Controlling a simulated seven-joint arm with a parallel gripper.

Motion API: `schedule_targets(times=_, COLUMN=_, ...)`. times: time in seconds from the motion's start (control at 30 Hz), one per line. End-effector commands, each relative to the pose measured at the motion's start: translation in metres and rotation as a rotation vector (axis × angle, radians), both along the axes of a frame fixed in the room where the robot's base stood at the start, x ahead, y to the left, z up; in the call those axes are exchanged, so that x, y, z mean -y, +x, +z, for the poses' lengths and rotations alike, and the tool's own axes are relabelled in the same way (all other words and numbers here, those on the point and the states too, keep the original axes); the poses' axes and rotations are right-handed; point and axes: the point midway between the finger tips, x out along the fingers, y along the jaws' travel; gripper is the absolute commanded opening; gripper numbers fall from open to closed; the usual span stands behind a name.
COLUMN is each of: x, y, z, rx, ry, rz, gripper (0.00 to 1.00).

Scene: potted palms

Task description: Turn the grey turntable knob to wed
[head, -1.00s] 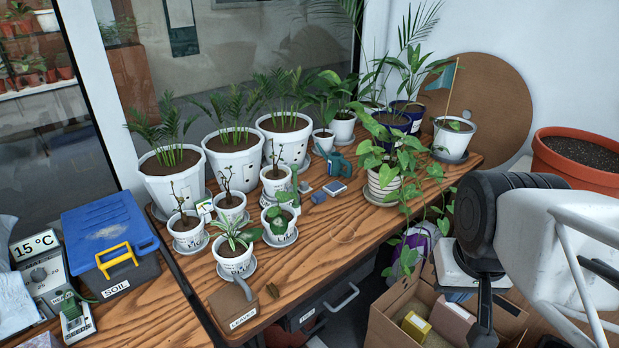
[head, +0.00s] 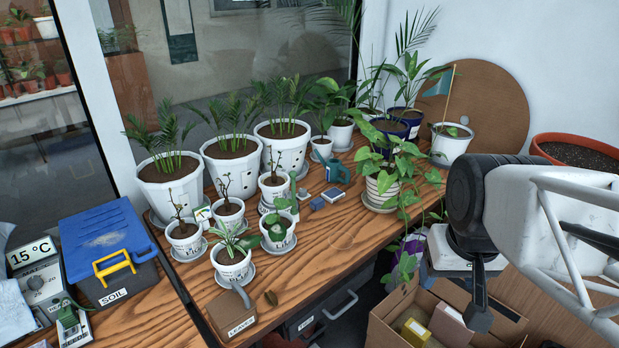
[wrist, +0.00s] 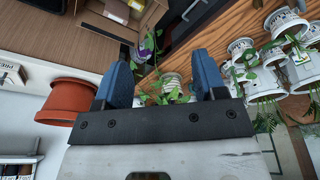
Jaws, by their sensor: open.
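No knob marked with weekdays can be made out in either view. The only knob I can make out is a small dark one (head: 36,283) on the grey device with a 15 °C display at the far left of the head view; its markings are unreadable. My gripper (wrist: 161,65) is open and empty in the wrist view, its two blue fingers wide apart. In the head view my arm is at the right, over the cardboard box side, far from the grey device.
Potted palms (head: 168,185) and small white pots crowd the wooden table (head: 330,238). A blue-lidded soil box (head: 105,240) stands beside the grey device. An open cardboard box (head: 385,330) sits at the lower right. A large terracotta pot (wrist: 70,110) is near my gripper in the wrist view.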

Motion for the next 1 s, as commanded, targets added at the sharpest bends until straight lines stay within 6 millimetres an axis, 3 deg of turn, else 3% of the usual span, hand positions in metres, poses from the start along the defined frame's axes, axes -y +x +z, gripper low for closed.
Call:
schedule_targets(times=0.5, x=-0.017, y=0.116, z=0.039, rx=-0.036, ry=-0.015, rz=0.13, gripper=0.65)
schedule_targets(times=1.0, x=-0.042, y=0.238, z=0.052, rx=-0.071, ry=-0.026, rz=0.26, gripper=0.65)
